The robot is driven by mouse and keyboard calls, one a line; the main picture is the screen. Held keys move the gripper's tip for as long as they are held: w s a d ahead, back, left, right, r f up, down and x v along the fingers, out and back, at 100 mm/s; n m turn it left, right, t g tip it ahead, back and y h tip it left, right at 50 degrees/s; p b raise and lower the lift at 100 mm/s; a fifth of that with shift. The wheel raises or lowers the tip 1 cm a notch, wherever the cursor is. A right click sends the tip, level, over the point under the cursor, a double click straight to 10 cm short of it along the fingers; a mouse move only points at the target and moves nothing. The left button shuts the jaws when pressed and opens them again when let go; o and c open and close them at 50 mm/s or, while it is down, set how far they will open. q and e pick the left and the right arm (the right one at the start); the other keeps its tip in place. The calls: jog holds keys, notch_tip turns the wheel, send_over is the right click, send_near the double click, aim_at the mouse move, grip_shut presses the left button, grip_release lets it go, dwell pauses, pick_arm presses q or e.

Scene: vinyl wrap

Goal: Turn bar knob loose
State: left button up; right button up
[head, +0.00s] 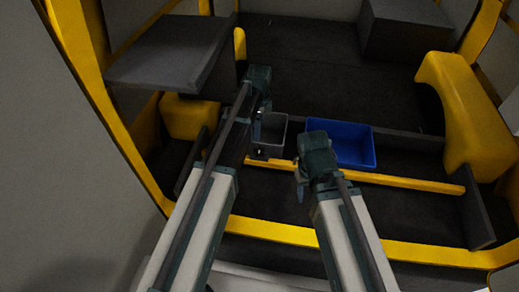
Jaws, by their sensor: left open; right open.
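A yellow bar (400,182) runs across the van-like frame, in front of the bins. A small dark piece with a light spot (259,152) sits near its left part, beside my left arm; I cannot tell whether it is the knob. My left gripper (264,108) is open and hangs down above the grey bin, beyond the bar. My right gripper (300,188) is open and points down close to the bar, left of the blue bin. Its fingers are dark and small, and whether they touch the bar cannot be told.
A grey bin (273,134) and a blue bin (353,146) stand behind the bar. A dark grey shelf (170,55) juts out at upper left. Yellow frame parts (462,112) stand at right. The dark floor (320,62) behind the bins is clear.

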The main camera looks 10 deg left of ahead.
aim_at(260, 150)
pick_arm(q)
notch_tip(260, 150, down, 12)
jog(key=b, duration=1.1)
jog(key=shift+f+b, duration=0.15)
jog(key=shift+b, duration=0.15)
jog(key=shift+c, duration=0.2)
jog(key=c, duration=1.3)
jog(key=shift+c, duration=0.2)
